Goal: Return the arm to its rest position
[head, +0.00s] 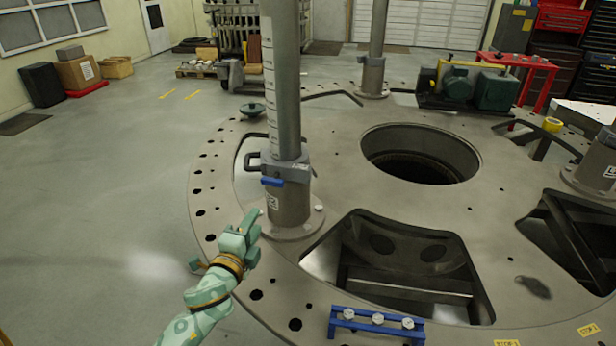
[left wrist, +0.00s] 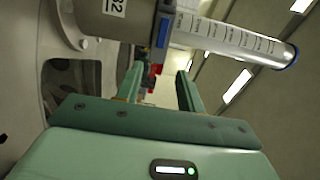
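My left gripper (head: 250,222) is at the lower left of the head view, over the rim of the round turret plate (head: 225,165), pointing toward the base of a tall grey post. In the left wrist view its two green fingers (left wrist: 160,88) stand apart with nothing between them. The post (head: 283,90) has a scale on it and a clamp with a blue handle (head: 272,182); the gripper is in front of it, apart from it as far as I can tell. The post also shows in the left wrist view (left wrist: 225,38). My right gripper is not in view.
A blue rack (head: 376,322) with several silver knobs sits at the plate's near edge. Large openings (head: 400,265) cut through the plate. A green pump (head: 470,85) and a red bench (head: 520,62) stand at the back. The floor (head: 100,200) at left is clear.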

